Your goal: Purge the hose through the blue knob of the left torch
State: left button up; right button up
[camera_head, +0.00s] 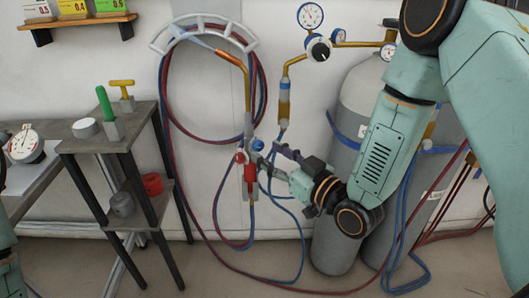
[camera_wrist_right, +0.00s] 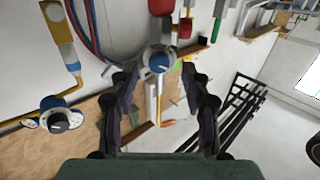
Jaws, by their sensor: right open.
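The torch (camera_head: 247,120) hangs upright on the wall below the white hose rack, with its copper neck at the top. Its blue knob (camera_head: 258,144) sits on the right side and its red knob (camera_head: 240,158) on the left. My right gripper (camera_head: 268,157) is open just right of the torch, its fingers pointing at the blue knob. In the right wrist view a blue-rimmed knob (camera_wrist_right: 158,60) shows between the tips of the open right gripper (camera_wrist_right: 160,78); I cannot tell whether they touch it. Only a piece of my left arm shows at the left edge.
Red and blue hoses (camera_head: 165,95) loop around the rack (camera_head: 203,33) and hang to the floor. A gauge with a black knob (camera_head: 318,48) and grey cylinders (camera_head: 335,225) stand right of the torch. A shelf stand (camera_head: 100,140) with small parts is at the left.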

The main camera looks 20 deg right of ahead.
jog(key=shift+x, duration=0.85)
jog(key=shift+w+a, duration=0.15)
jog(key=shift+w, duration=0.1)
jog(key=shift+d, duration=0.2)
jog(key=shift+c, duration=0.9)
jog(key=shift+a, duration=0.15)
jog(key=c, duration=0.4)
grip_shut()
